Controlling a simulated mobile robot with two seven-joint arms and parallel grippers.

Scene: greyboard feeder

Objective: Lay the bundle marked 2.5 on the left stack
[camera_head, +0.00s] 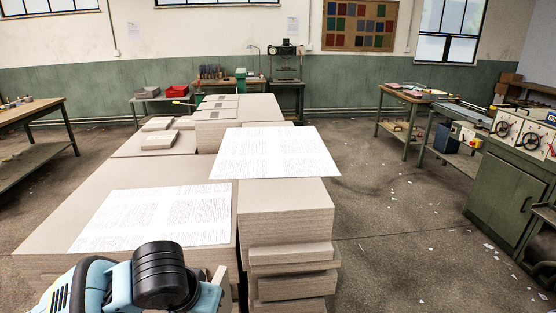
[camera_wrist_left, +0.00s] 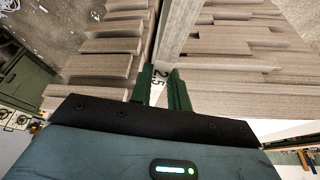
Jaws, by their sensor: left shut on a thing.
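The left stack (camera_head: 130,172) is a broad, low block of greyboard with a white printed sheet (camera_head: 155,217) on top. My left gripper (camera_wrist_left: 161,88) is at the front edge of the stacks, and its wrist shows at the bottom of the head view. In the left wrist view its green fingers are shut on a thin grey bundle marked 2.5 (camera_wrist_left: 176,30), seen edge-on with the mark between the fingers. In the head view the fingertips are hidden by my wrist. My right gripper is in neither view.
The right stack (camera_head: 285,197) stands beside the left one, with another printed sheet (camera_head: 275,152) over its far part. Uneven layers of board (camera_wrist_left: 240,45) show close to the gripper in the wrist view. Small bundles (camera_head: 159,139) lie farther back.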

